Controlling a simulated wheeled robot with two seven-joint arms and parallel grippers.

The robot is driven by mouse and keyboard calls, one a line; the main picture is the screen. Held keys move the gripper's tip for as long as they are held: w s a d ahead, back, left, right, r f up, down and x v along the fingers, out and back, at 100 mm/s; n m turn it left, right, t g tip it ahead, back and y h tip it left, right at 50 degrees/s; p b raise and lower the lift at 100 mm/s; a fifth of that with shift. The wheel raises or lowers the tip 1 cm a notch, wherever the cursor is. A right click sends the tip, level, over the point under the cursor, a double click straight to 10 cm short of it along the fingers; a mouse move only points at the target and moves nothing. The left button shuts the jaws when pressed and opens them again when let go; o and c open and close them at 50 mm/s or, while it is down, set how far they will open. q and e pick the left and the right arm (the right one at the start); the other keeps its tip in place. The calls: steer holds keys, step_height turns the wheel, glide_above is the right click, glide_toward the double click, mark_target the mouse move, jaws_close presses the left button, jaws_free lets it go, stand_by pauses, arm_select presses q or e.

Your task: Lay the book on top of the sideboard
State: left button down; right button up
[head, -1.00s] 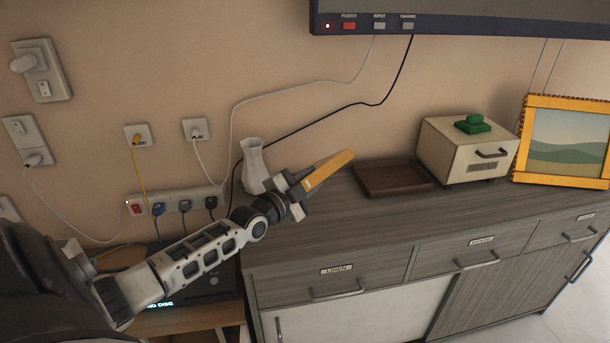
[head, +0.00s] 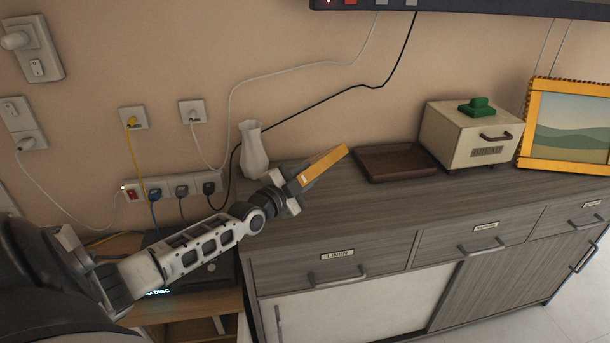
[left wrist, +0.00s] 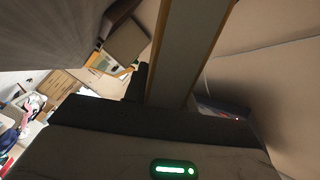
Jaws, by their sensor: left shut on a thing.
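The book (head: 323,165) shows in the head view as a thin slab with an orange-yellow edge. My left gripper (head: 294,188) is shut on one end of it and holds it tilted, its free end pointing up and right. The book also fills the upper middle of the left wrist view (left wrist: 186,45). The grey wood sideboard (head: 400,205) is below and behind the gripper, with drawers along its front. The book appears above the sideboard's left part; the exact gap to the top cannot be told. My right gripper is not in view.
A white vase (head: 253,150) stands at the sideboard's left end, close behind my gripper. A brown tray (head: 396,163), a cream box (head: 470,137) with a green thing on top and a yellow-framed picture (head: 568,125) stand farther right. The sideboard top in front of the tray is bare.

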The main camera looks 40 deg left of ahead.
arm_select(q)
steer(key=shift+f+b, duration=1.25)
steer(key=shift+f, duration=0.5)
steer(key=c, duration=1)
jaws_free()
steer(key=shift+c, duration=0.2)
steer(key=shift+f, duration=0.2)
steer(key=s+p, duration=0.1)
steer(key=s, duration=1.5)
steer(key=shift+d, duration=0.2)
steer(key=shift+r, duration=0.1)
